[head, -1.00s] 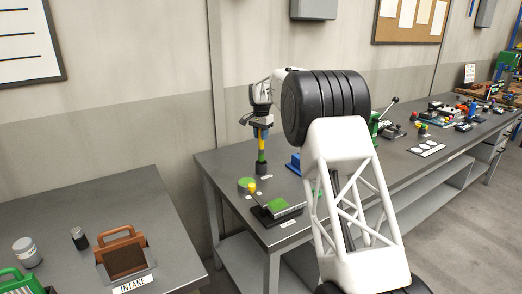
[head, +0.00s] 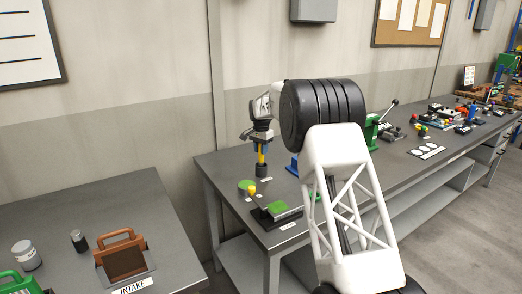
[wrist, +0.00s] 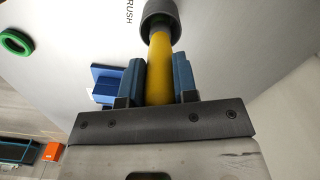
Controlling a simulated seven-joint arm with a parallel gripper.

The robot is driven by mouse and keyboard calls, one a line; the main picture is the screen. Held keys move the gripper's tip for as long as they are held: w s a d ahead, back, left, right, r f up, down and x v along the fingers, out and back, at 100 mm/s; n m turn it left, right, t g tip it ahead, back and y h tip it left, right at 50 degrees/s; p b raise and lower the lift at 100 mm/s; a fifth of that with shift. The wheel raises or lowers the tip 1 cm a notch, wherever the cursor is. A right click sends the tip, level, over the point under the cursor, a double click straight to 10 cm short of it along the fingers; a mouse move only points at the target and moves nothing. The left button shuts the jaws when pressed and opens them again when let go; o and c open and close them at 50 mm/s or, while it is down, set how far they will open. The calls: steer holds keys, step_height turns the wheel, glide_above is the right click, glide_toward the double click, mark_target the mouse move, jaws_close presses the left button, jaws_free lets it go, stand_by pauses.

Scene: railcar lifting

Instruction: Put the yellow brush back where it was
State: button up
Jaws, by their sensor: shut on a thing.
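My gripper (head: 261,143) points down over the left end of the long grey bench. In the wrist view its blue finger pads (wrist: 159,80) are shut on the yellow handle of the brush (wrist: 160,65). The brush hangs upright, and its yellow part also shows in the head view (head: 262,157). Its lower end goes into the dark round cup (head: 261,171), which stands on the bench; the cup also shows in the wrist view (wrist: 160,8). The brush's lower tip is hidden inside the cup. A label reading "BRUSH" (wrist: 131,12) lies beside the cup.
A green disc (head: 246,184), a yellow knob (head: 252,191) and a green-topped block (head: 279,208) are in front of the cup. A blue object (head: 292,165) stands to its right, partly behind my arm. The wall is close behind.

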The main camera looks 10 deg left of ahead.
steer(key=shift+f, duration=0.15)
steer(key=o, duration=0.9)
step_height(320, 180, up, 12)
steer(key=shift+r, duration=0.1)
stand_by(0.6)
stand_by(0.7)
